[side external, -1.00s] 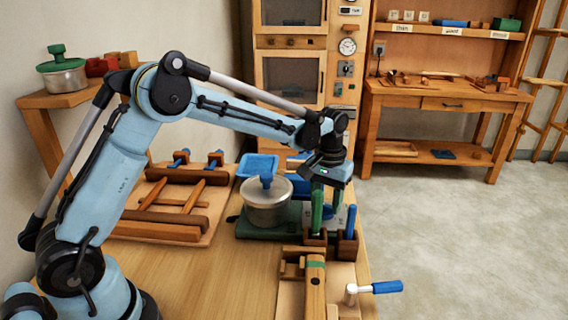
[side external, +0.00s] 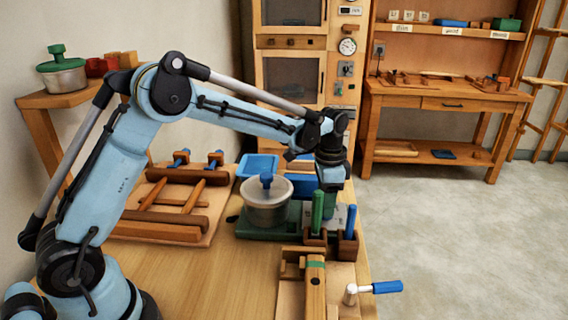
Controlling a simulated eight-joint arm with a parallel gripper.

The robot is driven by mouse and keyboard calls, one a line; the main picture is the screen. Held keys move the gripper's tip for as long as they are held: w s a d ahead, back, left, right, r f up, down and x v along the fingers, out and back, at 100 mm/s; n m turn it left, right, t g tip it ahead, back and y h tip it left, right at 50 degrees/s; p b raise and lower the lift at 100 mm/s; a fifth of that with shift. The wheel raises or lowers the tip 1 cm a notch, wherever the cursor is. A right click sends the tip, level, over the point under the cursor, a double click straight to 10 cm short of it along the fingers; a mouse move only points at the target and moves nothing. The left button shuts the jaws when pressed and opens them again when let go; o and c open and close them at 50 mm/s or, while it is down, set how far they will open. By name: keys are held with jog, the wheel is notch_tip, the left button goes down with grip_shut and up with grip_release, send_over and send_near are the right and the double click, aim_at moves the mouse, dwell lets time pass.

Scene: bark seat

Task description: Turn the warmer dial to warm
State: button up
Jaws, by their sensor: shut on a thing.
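The warmer is a green base (side external: 255,232) on the bench, with a lidded metal pot (side external: 266,210) with a blue knob on it. A grey plate (side external: 338,214) shows at its right end, partly behind tool handles. I cannot make out the dial or its setting. My gripper (side external: 331,184) is low over the right end of the warmer, behind the upright green and blue handles. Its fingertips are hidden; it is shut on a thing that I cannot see.
A green handle (side external: 317,210) and a blue handle (side external: 351,220) stand upright in brown holders close in front. A wooden fixture (side external: 315,285) and a blue-handled crank (side external: 386,287) are nearer. A blue tray (side external: 258,166) lies behind the pot. A wooden rack (side external: 180,198) is left.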

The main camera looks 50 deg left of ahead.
jog(key=m, duration=0.5)
jog(key=shift+m, duration=0.4)
jog(key=m, duration=0.5)
jog(key=shift+m, duration=0.3)
jog(key=o, duration=1.1)
jog(key=shift+c, duration=0.2)
jog(key=shift+r, duration=0.1)
notch_tip(320, 180, up, 12)
